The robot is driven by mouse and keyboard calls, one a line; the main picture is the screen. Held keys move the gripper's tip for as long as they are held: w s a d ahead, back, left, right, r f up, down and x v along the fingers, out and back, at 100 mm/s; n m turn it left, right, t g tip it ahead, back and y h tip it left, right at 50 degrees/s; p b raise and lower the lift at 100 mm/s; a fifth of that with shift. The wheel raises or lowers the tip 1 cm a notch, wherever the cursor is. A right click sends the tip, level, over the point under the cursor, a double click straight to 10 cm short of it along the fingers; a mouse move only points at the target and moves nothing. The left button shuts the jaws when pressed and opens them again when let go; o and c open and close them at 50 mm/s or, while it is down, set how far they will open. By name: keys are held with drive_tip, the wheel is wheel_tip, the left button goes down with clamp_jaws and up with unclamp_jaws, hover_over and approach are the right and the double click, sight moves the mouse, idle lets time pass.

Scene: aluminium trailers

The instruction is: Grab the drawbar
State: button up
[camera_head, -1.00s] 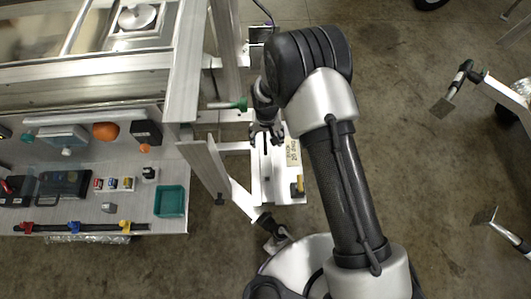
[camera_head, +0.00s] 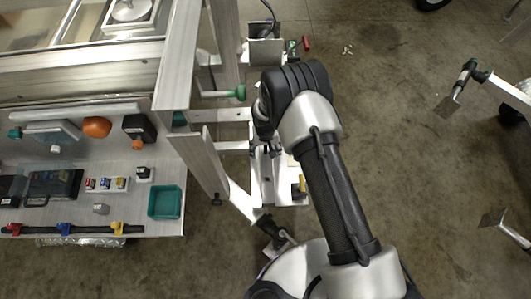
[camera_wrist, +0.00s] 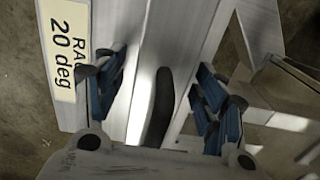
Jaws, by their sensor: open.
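My gripper (camera_head: 267,160) hangs over a pale metal plate at the end of the trailer frame. In the wrist view its two blue-padded fingers (camera_wrist: 160,70) are spread apart, one on each side of a silver bar, which I take for the drawbar (camera_wrist: 150,35). A dark rounded strip (camera_wrist: 160,105) runs along this bar between the fingers. I see no finger clearly touching the bar. In the head view my wrist hides much of the bar.
Aluminium trailer beams (camera_head: 205,160) stand close left of my gripper, with a green knob (camera_head: 238,93) on a rod. A workbench with a teal tray (camera_head: 166,203) and several small items is at left. The floor (camera_head: 400,130) to the right is mostly clear.

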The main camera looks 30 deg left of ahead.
drive_tip(key=shift+r, duration=0.1)
drive_tip(key=shift+c, duration=0.2)
clamp_jaws()
idle(0.5)
drive_tip(key=shift+w+a, duration=0.1)
idle(0.4)
